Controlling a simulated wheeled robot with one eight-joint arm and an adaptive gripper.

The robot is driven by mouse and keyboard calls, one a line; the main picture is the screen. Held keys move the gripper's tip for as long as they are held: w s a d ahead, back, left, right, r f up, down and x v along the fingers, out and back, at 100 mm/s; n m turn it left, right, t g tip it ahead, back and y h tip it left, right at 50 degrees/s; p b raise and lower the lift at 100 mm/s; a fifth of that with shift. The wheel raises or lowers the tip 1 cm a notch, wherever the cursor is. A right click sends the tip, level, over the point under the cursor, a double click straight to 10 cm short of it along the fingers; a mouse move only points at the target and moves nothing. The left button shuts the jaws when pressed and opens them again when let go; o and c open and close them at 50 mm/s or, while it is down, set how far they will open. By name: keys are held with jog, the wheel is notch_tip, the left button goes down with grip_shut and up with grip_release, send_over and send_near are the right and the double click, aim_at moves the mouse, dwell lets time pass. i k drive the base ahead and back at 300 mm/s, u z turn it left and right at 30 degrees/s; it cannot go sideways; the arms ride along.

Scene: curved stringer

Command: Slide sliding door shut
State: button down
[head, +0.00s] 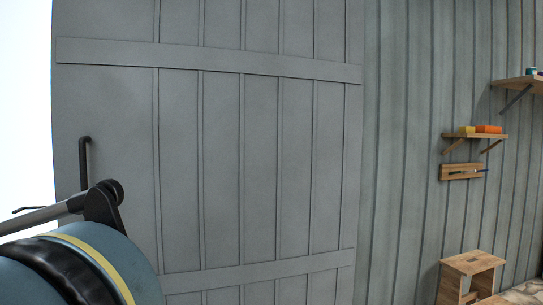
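The sliding door (222,120) is a large grey panel with vertical battens and two horizontal rails in the head view. It fills the left and middle of the picture. A black bar handle (84,160) stands upright near its left edge; its lower end is hidden by a black bracket and a grey rod in front. Beyond the door's left edge is a bright white gap. My gripper cannot be made out in this view, so its distance from the handle does not show.
A large blue-green rounded body (105,255) with a yellow band fills the lower left, close to the camera; I cannot tell whether it is mine. At right, the grey wall (410,150) bears wooden shelves (485,136). A wooden stool (470,266) stands below them.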

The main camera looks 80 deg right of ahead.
aim_at(230, 131)
jog(key=z, duration=3.05)
jog(key=k, duration=1.2)
jog(key=z, duration=0.5)
jog(key=i, duration=1.45)
jog(key=u, duration=0.45)
